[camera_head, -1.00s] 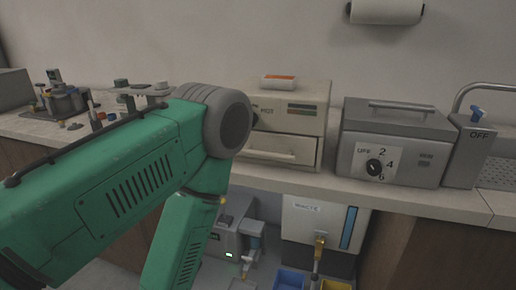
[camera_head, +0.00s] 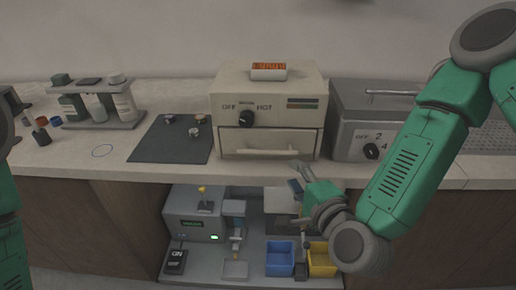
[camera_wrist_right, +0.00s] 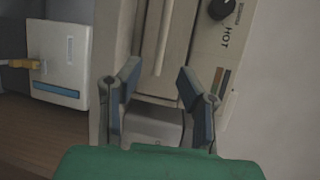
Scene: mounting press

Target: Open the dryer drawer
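The dryer (camera_head: 268,100) is a cream box on the counter with an OFF–HOT knob and a red display on top. Its drawer (camera_head: 240,143) is the lower front panel with a long bar handle (camera_head: 262,153), and it looks shut. In the right wrist view the drawer handle (camera_wrist_right: 164,40) runs up the picture, ahead of the gap between my fingers. My right gripper (camera_head: 297,178) is below and in front of the drawer's right end. In its wrist view the two fingers (camera_wrist_right: 160,95) are apart with nothing between them.
A grey box with a numbered dial (camera_head: 365,125) stands right of the dryer. A dark mat (camera_head: 172,140) with small metal parts lies left of it. Below are a grey machine (camera_head: 195,215), a blue bin (camera_head: 280,260) and a yellow bin (camera_head: 321,262).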

